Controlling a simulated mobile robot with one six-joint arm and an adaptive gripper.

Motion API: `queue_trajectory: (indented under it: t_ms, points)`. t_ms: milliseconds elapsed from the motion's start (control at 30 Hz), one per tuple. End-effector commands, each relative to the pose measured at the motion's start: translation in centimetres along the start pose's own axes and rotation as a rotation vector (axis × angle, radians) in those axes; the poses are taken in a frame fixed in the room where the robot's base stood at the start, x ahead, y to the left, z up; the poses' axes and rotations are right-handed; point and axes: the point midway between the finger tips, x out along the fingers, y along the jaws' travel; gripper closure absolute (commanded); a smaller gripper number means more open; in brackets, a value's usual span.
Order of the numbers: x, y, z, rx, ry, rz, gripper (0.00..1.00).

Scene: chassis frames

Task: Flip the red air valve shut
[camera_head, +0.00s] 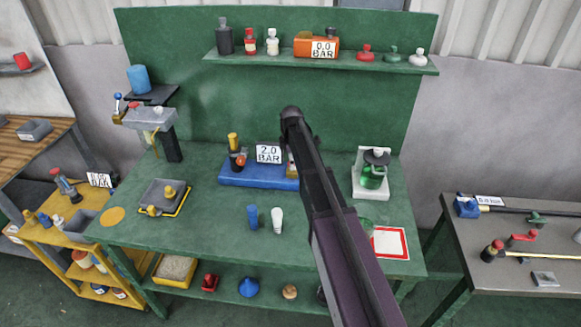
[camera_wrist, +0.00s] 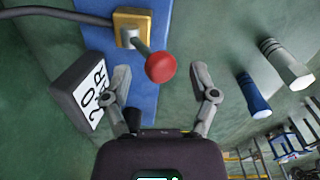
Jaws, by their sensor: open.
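The red air valve shows in the wrist view as a round red knob (camera_wrist: 160,67) on a short grey lever. The lever rises from a square brass valve body (camera_wrist: 131,28) on a blue base (camera_wrist: 143,90). My gripper (camera_wrist: 160,74) is open, with one fingertip on each side of the knob and visible gaps to both. In the head view, the blue base (camera_head: 230,174) stands on the green bench with a 2.0 BAR sign (camera_head: 268,153).
The sign (camera_wrist: 88,92) stands close to my left finger in the wrist view. A dark hose (camera_wrist: 60,14) runs to the valve body. A blue cylinder (camera_head: 252,217) and a white one (camera_head: 277,218) stand in front of the base.

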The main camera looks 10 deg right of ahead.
Motion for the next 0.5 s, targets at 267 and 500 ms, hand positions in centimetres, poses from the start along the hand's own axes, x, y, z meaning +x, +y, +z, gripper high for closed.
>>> queue_trajectory:
  t_ms: [267,500]
  points:
    - [0.83,-0.01,-0.02,0.000,0.000,0.000,0.24]
    - [0.80,-0.01,-0.04,0.000,0.000,0.000,0.24]
